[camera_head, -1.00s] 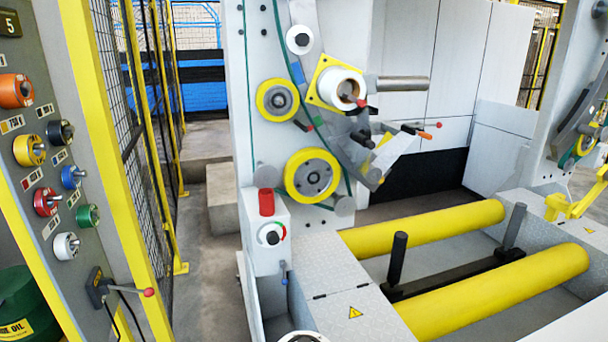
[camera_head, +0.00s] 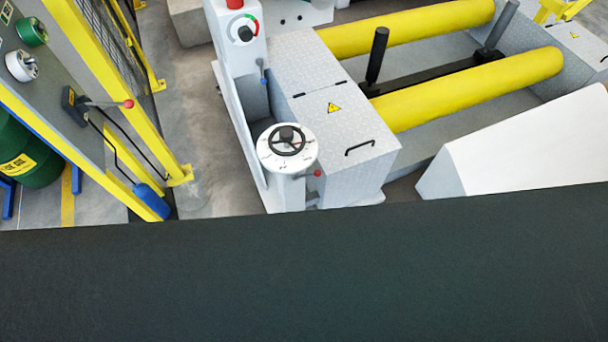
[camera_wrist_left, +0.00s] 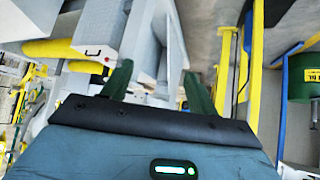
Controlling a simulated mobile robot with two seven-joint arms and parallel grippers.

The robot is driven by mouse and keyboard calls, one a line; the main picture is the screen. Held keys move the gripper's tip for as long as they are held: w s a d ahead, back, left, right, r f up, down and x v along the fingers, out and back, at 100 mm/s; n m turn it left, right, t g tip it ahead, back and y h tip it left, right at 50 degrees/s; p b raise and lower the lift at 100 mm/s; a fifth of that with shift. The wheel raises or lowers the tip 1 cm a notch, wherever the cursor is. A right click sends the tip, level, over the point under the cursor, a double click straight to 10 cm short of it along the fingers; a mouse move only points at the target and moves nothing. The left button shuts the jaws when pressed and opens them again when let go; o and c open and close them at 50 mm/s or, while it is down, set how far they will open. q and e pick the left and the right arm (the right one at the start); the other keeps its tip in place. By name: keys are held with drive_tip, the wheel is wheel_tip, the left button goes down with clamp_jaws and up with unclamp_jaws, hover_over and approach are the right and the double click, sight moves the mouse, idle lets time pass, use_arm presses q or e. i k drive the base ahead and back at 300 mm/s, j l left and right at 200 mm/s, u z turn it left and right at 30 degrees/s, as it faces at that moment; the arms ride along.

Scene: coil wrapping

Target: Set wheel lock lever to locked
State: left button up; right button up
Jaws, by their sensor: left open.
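The handwheel (camera_head: 287,140) is a black wheel on a round white dial, on top of a white pedestal. A short lever with a red knob (camera_head: 317,173) sticks out at the right of the pedestal, below the dial; I cannot tell its set position. My left gripper (camera_wrist_left: 158,82) shows only in the left wrist view, its two dark green fingers spread apart with nothing between them. A small red spot (camera_wrist_left: 106,71) is beside one finger there; I cannot tell whether it is the lever knob. My right gripper is in neither view.
A tread-plate step box (camera_head: 345,140) stands close right of the pedestal, with yellow rollers (camera_head: 465,88) beyond. A yellow fence post (camera_head: 120,95) and a panel lever with a red knob (camera_head: 128,104) are at left. Grey floor (camera_head: 215,150) lies between. A dark surface fills the bottom.

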sight(317, 173)
drive_tip(key=u, duration=0.95)
drive_tip(key=l+u, duration=0.2)
drive_tip(key=u, duration=0.2)
drive_tip(key=l+u, duration=0.25)
drive_tip(key=u, duration=0.15)
drive_tip(key=k+l+u, duration=0.1)
drive_tip(key=u, duration=0.3)
drive_tip(key=k+l+u, duration=0.3)
drive_tip(key=l, duration=0.15)
drive_tip(key=k+l+u, duration=0.15)
drive_tip(key=l+u, duration=0.15)
drive_tip(key=k+l+u, duration=0.1)
drive_tip(key=k+l, duration=0.45)
drive_tip(key=l, duration=0.15)
